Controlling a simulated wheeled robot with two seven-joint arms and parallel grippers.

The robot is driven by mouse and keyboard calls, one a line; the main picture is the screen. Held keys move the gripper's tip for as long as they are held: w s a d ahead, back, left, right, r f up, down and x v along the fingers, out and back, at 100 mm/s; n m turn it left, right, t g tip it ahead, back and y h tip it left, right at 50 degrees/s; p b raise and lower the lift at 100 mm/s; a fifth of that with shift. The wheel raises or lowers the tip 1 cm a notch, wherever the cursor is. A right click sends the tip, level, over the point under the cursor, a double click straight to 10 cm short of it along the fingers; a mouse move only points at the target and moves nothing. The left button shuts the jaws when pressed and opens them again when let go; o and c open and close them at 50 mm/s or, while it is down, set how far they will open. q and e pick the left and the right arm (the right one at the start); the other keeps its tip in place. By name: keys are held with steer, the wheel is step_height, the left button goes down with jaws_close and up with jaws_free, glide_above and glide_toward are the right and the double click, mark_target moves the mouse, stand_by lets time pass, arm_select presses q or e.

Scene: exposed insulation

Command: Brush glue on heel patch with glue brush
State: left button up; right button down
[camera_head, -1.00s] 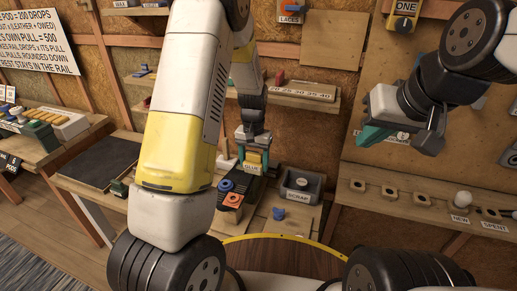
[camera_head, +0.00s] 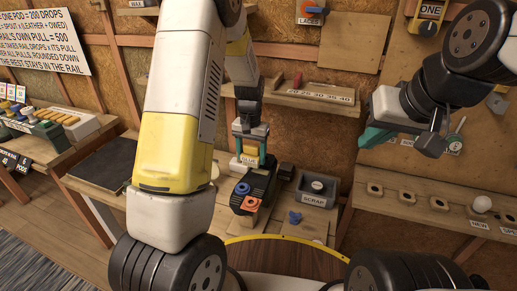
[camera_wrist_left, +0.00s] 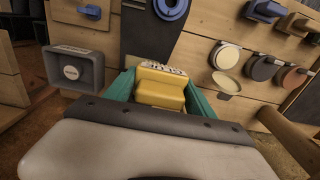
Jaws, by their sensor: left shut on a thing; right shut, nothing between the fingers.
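My left gripper (camera_head: 250,146) points down over the bench, shut on a yellow block labelled GLUE (camera_head: 250,158). In the left wrist view, the yellow block (camera_wrist_left: 161,88) sits between the teal fingers (camera_wrist_left: 160,95). A dark piece (camera_head: 262,182) with a blue ring (camera_head: 242,188) and an orange ring (camera_head: 243,203) lies just below the gripper. In the wrist view, a dark strip (camera_wrist_left: 150,35) with a blue ring lies beyond the block. I cannot identify the heel patch for sure. My right gripper (camera_head: 400,139) is shut and empty, raised at the right.
A grey SCRAP bin (camera_head: 316,188) stands right of the left gripper. A blue clip (camera_head: 295,217) lies in front of it. Several round tins (camera_wrist_left: 262,67) stand at the right in the wrist view. A dark mat (camera_head: 107,166) lies left, behind my left arm.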

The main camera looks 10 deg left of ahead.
mark_target(250, 146)
arm_select(q)
steer(key=shift+a+r, duration=0.15)
steer(key=shift+r, duration=2.6)
